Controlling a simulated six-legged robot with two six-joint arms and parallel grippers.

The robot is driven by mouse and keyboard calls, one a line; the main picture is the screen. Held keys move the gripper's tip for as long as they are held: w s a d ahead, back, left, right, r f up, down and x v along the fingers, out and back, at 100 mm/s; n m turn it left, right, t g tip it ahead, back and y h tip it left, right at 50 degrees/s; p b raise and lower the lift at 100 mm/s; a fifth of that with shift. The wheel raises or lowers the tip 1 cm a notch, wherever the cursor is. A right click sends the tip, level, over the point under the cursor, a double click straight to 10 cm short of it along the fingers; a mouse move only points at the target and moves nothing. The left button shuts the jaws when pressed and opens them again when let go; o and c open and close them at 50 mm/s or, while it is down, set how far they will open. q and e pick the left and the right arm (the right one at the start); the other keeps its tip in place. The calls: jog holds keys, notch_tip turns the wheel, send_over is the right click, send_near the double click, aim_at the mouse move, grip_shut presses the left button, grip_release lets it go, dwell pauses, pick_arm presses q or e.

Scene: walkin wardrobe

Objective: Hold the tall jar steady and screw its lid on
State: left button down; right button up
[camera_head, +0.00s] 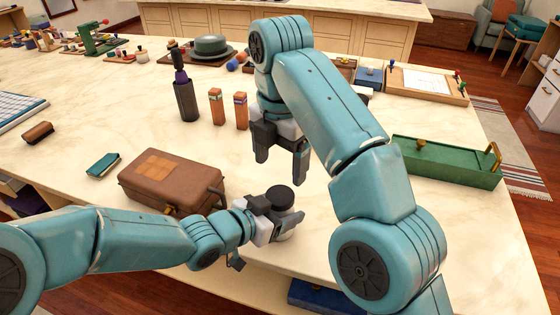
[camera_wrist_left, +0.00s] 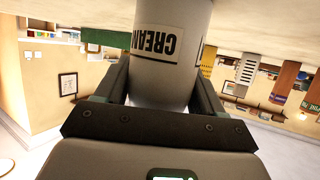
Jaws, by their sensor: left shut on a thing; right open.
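The tall jar (camera_head: 287,234) is pale and stands upright near the counter's front edge, partly hidden by my left gripper (camera_head: 274,222). In the left wrist view the jar (camera_wrist_left: 172,85) shows a "CREAM" label, upside down, between the two fingers. My left gripper is shut on its body. A black round lid (camera_head: 279,197) sits at the jar's top; I cannot tell how tightly. My right gripper (camera_head: 281,178) is open and empty, fingers pointing down, just above and behind the lid in the picture.
A brown case (camera_head: 160,180) lies left of the jar, close to my left arm. A green tray (camera_head: 440,160) lies at the right. The counter between is mostly clear.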

aim_at(280, 195)
jog(key=shift+f, duration=0.1)
jog(key=shift+f, duration=3.9)
jog(key=c, duration=1.1)
jog(key=m, duration=0.6)
jog(key=shift+m, duration=0.3)
jog(key=shift+c, duration=0.2)
